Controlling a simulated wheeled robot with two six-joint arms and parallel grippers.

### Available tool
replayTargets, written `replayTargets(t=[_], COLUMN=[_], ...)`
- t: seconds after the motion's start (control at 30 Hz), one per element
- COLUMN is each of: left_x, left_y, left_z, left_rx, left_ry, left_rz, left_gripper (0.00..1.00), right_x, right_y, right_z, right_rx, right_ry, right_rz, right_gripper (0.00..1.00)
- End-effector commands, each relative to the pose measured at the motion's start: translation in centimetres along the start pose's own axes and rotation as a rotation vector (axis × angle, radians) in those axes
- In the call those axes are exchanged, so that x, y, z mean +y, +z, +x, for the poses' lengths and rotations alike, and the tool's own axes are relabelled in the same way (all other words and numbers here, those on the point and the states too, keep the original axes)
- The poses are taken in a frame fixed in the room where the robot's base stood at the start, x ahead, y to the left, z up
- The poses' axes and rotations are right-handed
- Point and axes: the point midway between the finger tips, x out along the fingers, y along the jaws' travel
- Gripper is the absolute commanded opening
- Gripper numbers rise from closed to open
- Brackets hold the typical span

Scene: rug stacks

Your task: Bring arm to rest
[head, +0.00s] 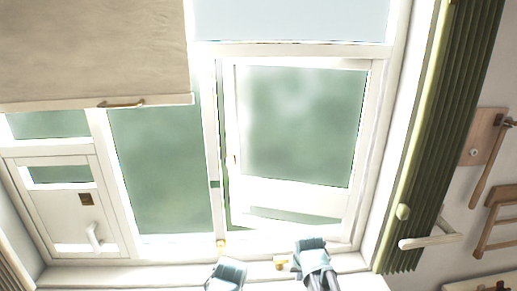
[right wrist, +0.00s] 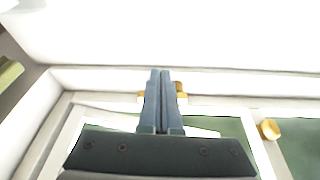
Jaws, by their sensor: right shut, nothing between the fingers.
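My right gripper (head: 312,256) is at the bottom of the head view, in front of the lower window frame. In the right wrist view its two fingers (right wrist: 161,98) are pressed together with nothing between them. A brass handle (head: 281,262) is just left of it in the head view. In the wrist view brass (right wrist: 180,87) shows behind the fingertips; I cannot tell whether they touch. A second blue-grey part, seemingly my left gripper (head: 227,274), is cut off by the bottom edge, and its fingers cannot be made out.
A white-framed window sash (head: 298,188) stands slightly tilted in its frame. A brass knob (head: 221,243) sits on the lower frame; a brass knob also shows in the wrist view (right wrist: 269,129). A beige blind (head: 90,50) hangs upper left, a green curtain (head: 440,130) right. Wooden racks (head: 485,160) are far right.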

Motion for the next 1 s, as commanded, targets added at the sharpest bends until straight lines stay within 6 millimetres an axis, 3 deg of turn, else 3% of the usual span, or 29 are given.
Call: replayTargets(t=[0.03,0.2,0.3,0.4,0.53,1.0], left_x=[0.2,0.6,0.8,0.8,0.9,0.9], left_y=[-0.2,-0.4,-0.5,-0.6,-0.6,-0.6], left_z=[2.7,6.9,8.6,9.4,9.7,9.5], left_rx=[0.0,0.0,0.0,0.0,0.0,0.0], left_ry=[0.0,-0.002,-0.002,-0.002,-0.003,-0.003], left_rz=[0.001,0.007,0.01,0.012,0.012,0.012], left_gripper=[0.88,0.88,0.88,0.88,0.88,0.88], right_x=[-2.1,-6.9,-8.6,-9.4,-9.9,-9.9], right_y=[3.0,11.0,14.5,16.8,17.9,17.9], right_z=[2.1,4.6,5.2,5.4,5.3,5.1], right_rx=[-0.042,-0.195,-0.265,-0.311,-0.338,-0.341], right_ry=[-0.004,0.002,0.01,0.018,0.024,0.024], right_rz=[-0.056,-0.234,-0.317,-0.37,-0.4,-0.402], right_gripper=[0.0,0.0,0.0,0.0,0.0,0.0])
